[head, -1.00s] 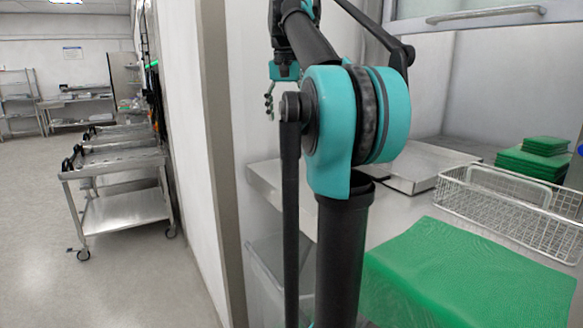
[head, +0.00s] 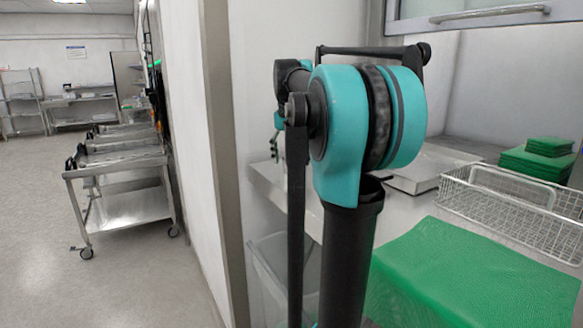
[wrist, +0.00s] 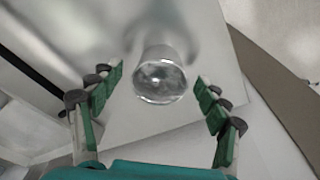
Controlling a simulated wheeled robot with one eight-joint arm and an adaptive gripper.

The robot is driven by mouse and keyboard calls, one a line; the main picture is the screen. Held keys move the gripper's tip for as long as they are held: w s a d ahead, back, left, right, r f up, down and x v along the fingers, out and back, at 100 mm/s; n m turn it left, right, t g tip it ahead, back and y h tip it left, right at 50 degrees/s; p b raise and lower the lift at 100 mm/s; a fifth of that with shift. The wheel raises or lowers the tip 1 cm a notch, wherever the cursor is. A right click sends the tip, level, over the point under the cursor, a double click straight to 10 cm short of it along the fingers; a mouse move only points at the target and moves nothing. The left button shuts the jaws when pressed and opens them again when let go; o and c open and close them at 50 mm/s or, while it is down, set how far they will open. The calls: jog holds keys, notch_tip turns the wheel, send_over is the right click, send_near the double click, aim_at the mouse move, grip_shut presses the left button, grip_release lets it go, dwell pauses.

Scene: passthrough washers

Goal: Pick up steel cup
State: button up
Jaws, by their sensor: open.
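The steel cup (wrist: 160,78) shows in the wrist view, standing on the steel counter (wrist: 200,30) with its shiny round end facing the camera. My gripper (wrist: 158,82) is open, its green-padded fingers on either side of the cup's position in the picture. Gaps show between the cup and both fingers, and neither appears to touch it. In the head view, my arm hides the cup, and only a small part of my gripper (head: 274,146) shows beside the arm.
In the head view, a wire basket (head: 510,210), a green cloth (head: 470,275) and stacked green cloths (head: 540,160) lie on the counter at right. A wall edge (head: 222,130) stands left of my arm. Steel carts (head: 120,190) stand in the room at left.

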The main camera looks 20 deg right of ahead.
jog(key=shift+w+d+f, duration=0.1)
jog(key=shift+f, duration=0.6)
jog(key=shift+c, duration=0.4)
jog(key=c, duration=1.2)
jog(key=shift+r, duration=0.15)
